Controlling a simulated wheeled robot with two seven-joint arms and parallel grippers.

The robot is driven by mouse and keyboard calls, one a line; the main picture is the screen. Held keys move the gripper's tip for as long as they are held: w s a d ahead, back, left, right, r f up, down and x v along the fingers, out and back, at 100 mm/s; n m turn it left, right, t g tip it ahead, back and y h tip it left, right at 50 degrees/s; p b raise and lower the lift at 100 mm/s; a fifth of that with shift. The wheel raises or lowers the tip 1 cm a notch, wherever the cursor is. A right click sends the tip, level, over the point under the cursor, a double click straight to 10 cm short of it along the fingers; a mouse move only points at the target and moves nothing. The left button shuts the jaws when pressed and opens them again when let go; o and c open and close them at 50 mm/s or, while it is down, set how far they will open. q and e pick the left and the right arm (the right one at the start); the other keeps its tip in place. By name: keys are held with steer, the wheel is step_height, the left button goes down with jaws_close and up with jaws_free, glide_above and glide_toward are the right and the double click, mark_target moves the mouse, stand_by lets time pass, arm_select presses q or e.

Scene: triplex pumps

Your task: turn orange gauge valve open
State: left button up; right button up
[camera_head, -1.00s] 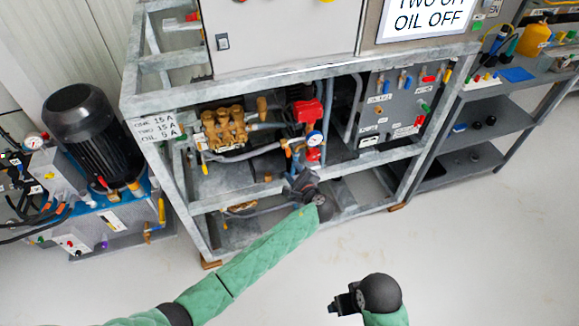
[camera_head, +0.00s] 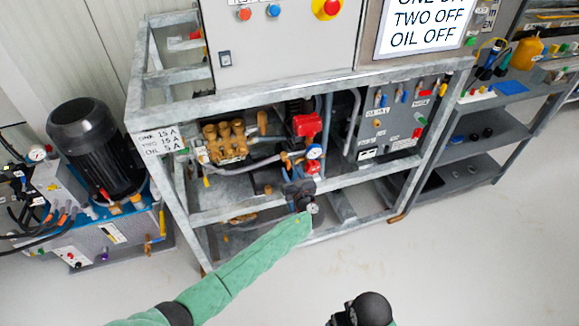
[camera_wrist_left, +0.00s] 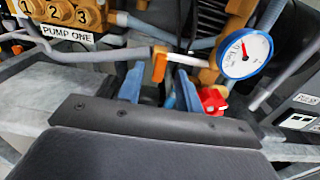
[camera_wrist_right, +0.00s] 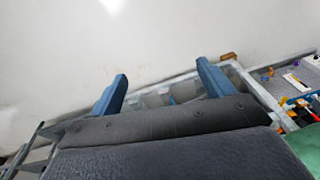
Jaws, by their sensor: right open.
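The orange gauge valve handle (camera_wrist_left: 160,65) hangs from a pale pipe left of the round blue-rimmed gauge (camera_wrist_left: 243,53) in the left wrist view. The gauge (camera_head: 314,152) also shows in the head view, with the small orange handle (camera_head: 285,157) to its left. My left gripper (camera_wrist_left: 159,72) has its blue fingers apart, partly open, one on each side of the handle. I cannot tell whether they touch it. In the head view my left gripper (camera_head: 294,180) is just below the gauge. My right gripper (camera_wrist_right: 160,85) is open and empty, over the floor.
The grey steel frame (camera_head: 255,208) surrounds the pump, with a lower rail near my left gripper. A red valve part (camera_wrist_left: 212,98) is right of the left fingers. The brass pump (camera_head: 226,140) is to the left. The floor in front is clear.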

mark_target(288, 165)
arm_select(q)
steer(key=shift+x, duration=1.35)
arm_select(e)
steer(key=f, duration=0.2)
steer(key=shift+w+f, duration=0.2)
steer(key=shift+f, duration=0.1)
arm_select(q)
steer(key=shift+c, duration=0.2)
jaws_close()
